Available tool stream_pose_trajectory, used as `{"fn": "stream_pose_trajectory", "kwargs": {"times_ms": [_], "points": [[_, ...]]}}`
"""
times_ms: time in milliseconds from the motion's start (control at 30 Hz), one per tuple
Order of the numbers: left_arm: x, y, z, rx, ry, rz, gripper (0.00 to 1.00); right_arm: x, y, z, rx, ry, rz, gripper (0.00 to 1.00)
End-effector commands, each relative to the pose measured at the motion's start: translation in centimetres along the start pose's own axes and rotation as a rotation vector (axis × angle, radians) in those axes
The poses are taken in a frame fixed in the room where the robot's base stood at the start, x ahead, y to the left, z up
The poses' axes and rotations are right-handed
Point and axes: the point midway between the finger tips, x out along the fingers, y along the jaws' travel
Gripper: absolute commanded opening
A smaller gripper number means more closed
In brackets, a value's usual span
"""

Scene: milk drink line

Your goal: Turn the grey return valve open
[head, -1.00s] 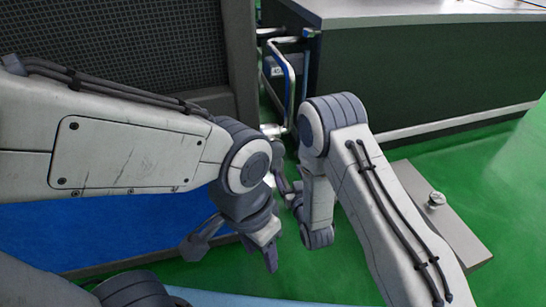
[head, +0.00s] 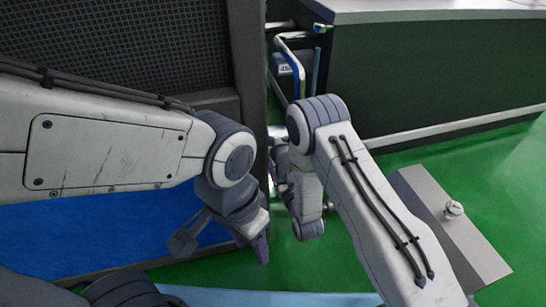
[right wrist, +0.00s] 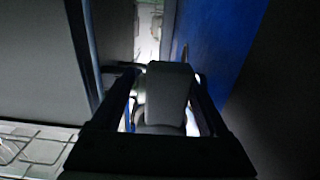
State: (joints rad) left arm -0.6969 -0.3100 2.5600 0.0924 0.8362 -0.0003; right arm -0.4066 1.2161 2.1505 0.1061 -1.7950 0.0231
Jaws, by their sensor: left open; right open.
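I cannot make out the grey return valve for certain. In the right wrist view, a grey block (right wrist: 168,92) stands between the dark fingers of my right gripper (right wrist: 165,108); it may be the valve's handle, and I cannot tell if the fingers touch it. The right gripper is open. In the head view it is mostly hidden by my arm, beside the dark post and below the metal pipes (head: 292,50). My left gripper (head: 222,245) is open and empty, hanging in front of the blue panel (head: 110,235).
A dark mesh panel with a frame post (head: 250,80) stands at the left. A dark cabinet with a pale top (head: 430,14) is at the back right. A grey plate with a round knob (head: 453,209) lies at the right. Green floor is free between them.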

Motion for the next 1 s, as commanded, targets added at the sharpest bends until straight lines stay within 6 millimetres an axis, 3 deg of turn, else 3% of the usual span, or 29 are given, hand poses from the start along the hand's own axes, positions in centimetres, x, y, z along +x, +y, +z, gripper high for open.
{"fn": "stream_pose_trajectory", "kwargs": {"times_ms": [267, 300, 500, 1000], "points": [[0.02, 0.00, 0.00, 0.000, 0.000, 0.000, 0.50, 0.40, -0.97, -0.03, 0.000, 0.000, -0.013, 0.78], [0.02, 0.00, 0.00, 0.000, 0.000, 0.000, 0.50, 0.42, -1.04, -0.03, 0.000, 0.000, -0.014, 0.74], [0.02, 0.00, 0.00, 0.000, 0.000, 0.000, 0.50, 0.43, -1.10, -0.02, 0.000, 0.000, -0.015, 0.00], [0.02, 0.00, 0.00, 0.000, 0.000, 0.000, 0.50, 0.34, -0.98, -0.01, 0.000, 0.000, -0.015, 0.00]]}}
